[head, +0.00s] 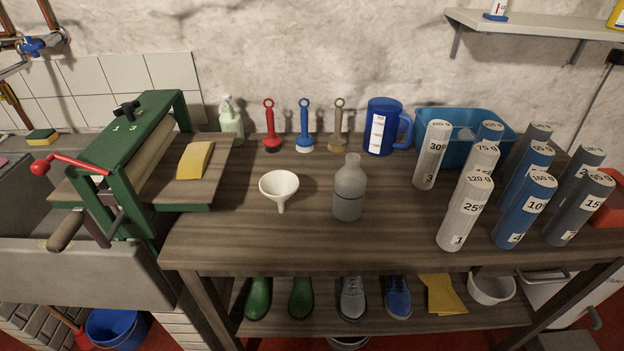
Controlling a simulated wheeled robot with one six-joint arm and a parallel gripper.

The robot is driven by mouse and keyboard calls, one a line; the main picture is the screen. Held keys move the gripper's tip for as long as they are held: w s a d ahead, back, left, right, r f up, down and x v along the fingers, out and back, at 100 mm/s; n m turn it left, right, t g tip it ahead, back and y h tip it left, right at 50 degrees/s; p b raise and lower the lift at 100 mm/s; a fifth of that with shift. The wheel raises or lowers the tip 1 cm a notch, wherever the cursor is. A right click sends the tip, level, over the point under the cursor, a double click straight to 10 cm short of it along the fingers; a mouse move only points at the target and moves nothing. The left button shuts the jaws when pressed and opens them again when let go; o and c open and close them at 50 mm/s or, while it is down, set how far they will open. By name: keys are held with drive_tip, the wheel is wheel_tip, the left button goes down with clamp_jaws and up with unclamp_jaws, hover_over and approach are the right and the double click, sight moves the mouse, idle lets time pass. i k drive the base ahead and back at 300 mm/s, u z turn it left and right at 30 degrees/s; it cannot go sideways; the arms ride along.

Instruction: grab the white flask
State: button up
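A translucent whitish-grey flask (349,190) stands upright on the wooden table (260,238), a little right of the middle of the head view. It has a rounded body and a narrow neck, and nothing touches it. A white funnel (279,187) is just to its left, with a gap between them. My gripper does not show in this view.
Several labelled cylinders (465,212) stand at the right. A blue jug (382,127) and brushes (304,128) are behind the flask. A green press (140,165) stands at the left. The tabletop in front of the flask is clear.

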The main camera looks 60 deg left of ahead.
sight(350, 181)
drive_tip(key=u, duration=1)
drive_tip(key=i, duration=0.8)
drive_tip(key=u, duration=0.9)
